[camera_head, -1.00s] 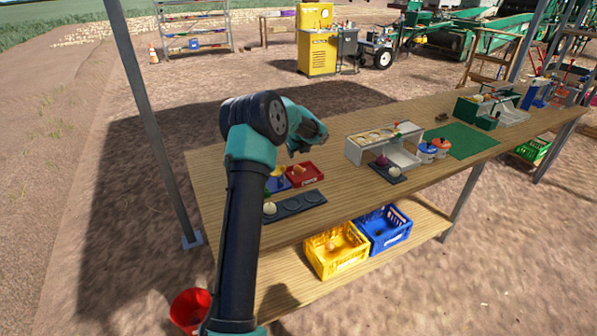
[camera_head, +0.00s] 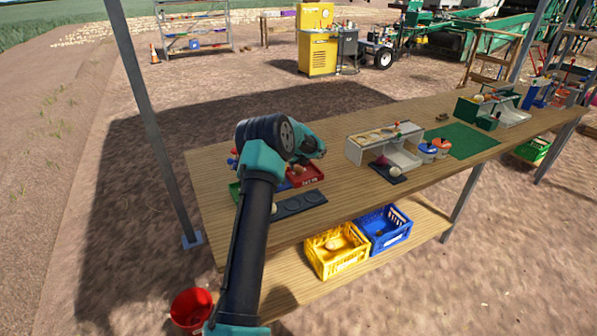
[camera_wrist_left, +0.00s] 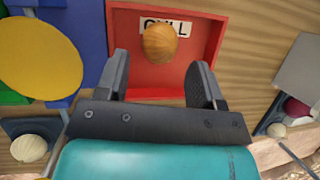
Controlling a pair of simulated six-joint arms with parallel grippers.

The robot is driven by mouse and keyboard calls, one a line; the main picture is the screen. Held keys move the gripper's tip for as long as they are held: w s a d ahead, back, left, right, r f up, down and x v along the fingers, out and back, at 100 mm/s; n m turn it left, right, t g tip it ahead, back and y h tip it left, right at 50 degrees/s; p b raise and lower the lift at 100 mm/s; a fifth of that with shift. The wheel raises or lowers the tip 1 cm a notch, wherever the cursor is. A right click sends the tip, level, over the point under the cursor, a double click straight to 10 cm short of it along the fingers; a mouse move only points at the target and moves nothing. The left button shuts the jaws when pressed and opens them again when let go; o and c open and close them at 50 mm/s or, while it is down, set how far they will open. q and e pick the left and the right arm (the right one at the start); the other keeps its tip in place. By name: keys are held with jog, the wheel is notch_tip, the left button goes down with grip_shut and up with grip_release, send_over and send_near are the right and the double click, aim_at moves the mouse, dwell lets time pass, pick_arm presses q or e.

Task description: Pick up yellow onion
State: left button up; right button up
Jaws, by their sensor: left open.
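A yellow onion (camera_wrist_left: 160,43) rests in a red tray (camera_wrist_left: 218,38) whose label reads "CULL", partly readable. The onion also shows small in the head view (camera_head: 299,170), in the red tray there. My left gripper (camera_wrist_left: 160,70) is open and empty, with its two fingers spread just short of the onion, one toward each side. In the head view my left gripper (camera_head: 314,150) hangs above the back of the red tray. Its fingertips are hard to make out there. My right gripper is not in view.
Blue (camera_wrist_left: 83,28) and green trays sit left of the red tray, beneath a yellow disc (camera_wrist_left: 40,57). A dark recessed holder (camera_head: 300,203) with a white onion (camera_head: 272,208) lies in front. A grey sorting stand (camera_head: 355,152) stands to the right. Crates sit on the lower shelf.

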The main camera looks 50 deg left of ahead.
aim_at(299, 167)
pick_arm(q)
jog(key=x, duration=0.5)
jog(key=shift+d, duration=0.15)
jog(key=c, duration=0.7)
jog(key=shift+r, duration=0.2)
notch_tip(299, 167, up, 10)
jog(key=shift+f, duration=0.15)
dwell(0.4)
dwell(0.5)
